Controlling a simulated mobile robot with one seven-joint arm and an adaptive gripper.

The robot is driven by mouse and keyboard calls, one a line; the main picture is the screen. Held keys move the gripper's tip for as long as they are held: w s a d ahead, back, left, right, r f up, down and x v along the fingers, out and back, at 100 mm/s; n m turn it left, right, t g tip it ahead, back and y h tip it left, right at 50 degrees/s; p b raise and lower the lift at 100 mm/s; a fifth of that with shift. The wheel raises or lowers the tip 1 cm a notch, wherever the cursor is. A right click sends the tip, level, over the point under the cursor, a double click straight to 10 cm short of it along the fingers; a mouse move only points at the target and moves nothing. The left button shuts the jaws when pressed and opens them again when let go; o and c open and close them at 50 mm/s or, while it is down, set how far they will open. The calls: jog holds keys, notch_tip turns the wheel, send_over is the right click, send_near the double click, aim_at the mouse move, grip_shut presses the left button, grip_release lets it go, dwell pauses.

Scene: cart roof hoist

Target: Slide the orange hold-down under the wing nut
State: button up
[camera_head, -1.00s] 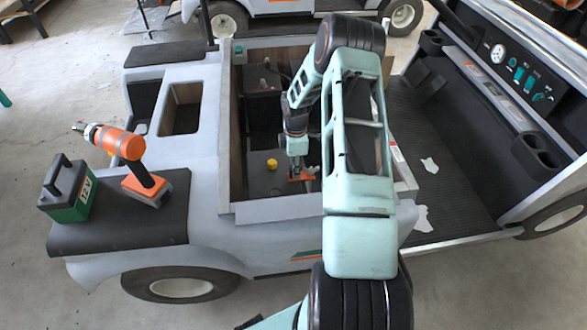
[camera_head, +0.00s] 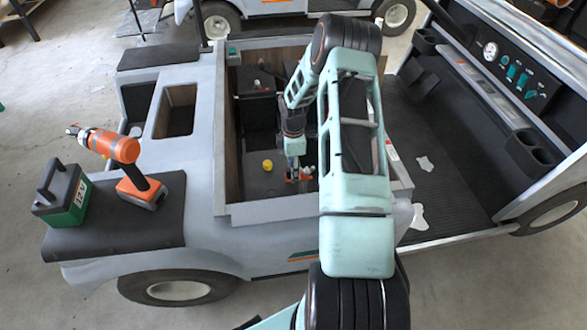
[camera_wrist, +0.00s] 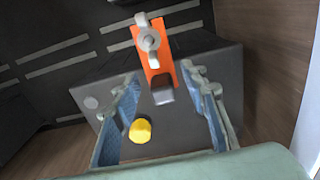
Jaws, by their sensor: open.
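The orange hold-down (camera_wrist: 157,63) is a flat strip with a grey tab (camera_wrist: 163,95) at its near end, on top of a dark battery (camera_wrist: 180,125). The grey wing nut (camera_wrist: 149,39) overlaps the strip's far end in the wrist view; I cannot tell whether the strip is fully under it. My gripper (camera_wrist: 161,86) is open, its blue-padded fingers on either side of the tab, with no visible grip on it. In the head view, my gripper (camera_head: 296,168) is down inside the bay, and the hold-down (camera_head: 292,178) is partly hidden.
A yellow cap (camera_wrist: 140,131) stands on the battery between my fingers, and also shows in the head view (camera_head: 267,166). The bay's wall (camera_head: 272,212) surrounds the arm closely. A drill (camera_head: 118,150) and a green 12V battery (camera_head: 62,196) stand on the left deck.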

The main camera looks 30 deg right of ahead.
notch_tip(320, 180, up, 12)
dwell(0.5)
dwell(0.3)
